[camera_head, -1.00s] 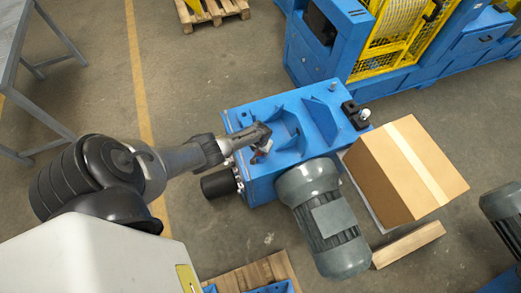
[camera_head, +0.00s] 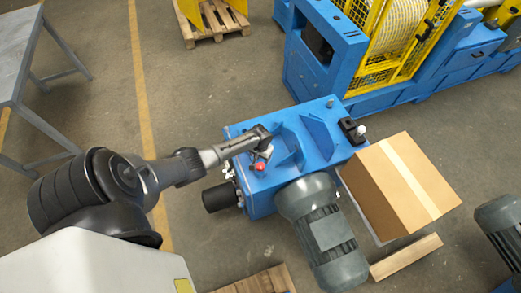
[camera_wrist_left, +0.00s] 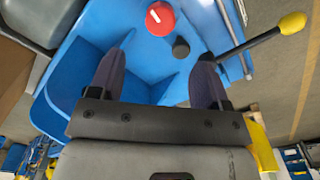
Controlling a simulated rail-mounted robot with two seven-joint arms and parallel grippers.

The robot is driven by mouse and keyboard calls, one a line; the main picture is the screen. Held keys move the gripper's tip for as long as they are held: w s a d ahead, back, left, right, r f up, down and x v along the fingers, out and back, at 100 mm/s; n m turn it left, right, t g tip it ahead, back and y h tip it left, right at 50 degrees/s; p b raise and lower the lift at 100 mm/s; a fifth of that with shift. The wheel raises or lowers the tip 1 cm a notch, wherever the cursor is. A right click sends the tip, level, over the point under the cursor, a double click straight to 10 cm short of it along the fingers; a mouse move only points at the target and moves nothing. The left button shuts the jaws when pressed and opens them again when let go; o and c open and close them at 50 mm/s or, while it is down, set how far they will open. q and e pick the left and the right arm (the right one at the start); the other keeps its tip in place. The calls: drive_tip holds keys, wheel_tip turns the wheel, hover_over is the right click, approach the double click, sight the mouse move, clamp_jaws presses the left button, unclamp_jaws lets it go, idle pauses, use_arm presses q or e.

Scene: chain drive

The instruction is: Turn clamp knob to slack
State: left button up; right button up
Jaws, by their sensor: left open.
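A round red knob (camera_head: 259,166) sits on the blue machine housing (camera_head: 330,113). In the left wrist view the red knob (camera_wrist_left: 160,19) carries a white mark and lies beyond my fingertips, untouched. A small dark round piece (camera_wrist_left: 181,47) is beside it, nearer the right finger. I cannot tell for certain which of these is the clamp knob. My left gripper (camera_head: 264,143) is over the housing's left part, just above the red knob in the picture. In the left wrist view the gripper (camera_wrist_left: 155,62) is open and empty. My right gripper does not show.
A lever with a yellow ball end (camera_wrist_left: 292,23) sticks out right of the fingers. A grey motor (camera_head: 322,232) is at the housing's front, a cardboard box (camera_head: 388,190) to its right. A larger blue machine with yellow guards (camera_head: 375,45) stands behind.

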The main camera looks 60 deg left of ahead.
use_arm(q)
wheel_tip(320, 180, up, 3)
drive_tip(key=shift+r, duration=0.1)
idle(0.7)
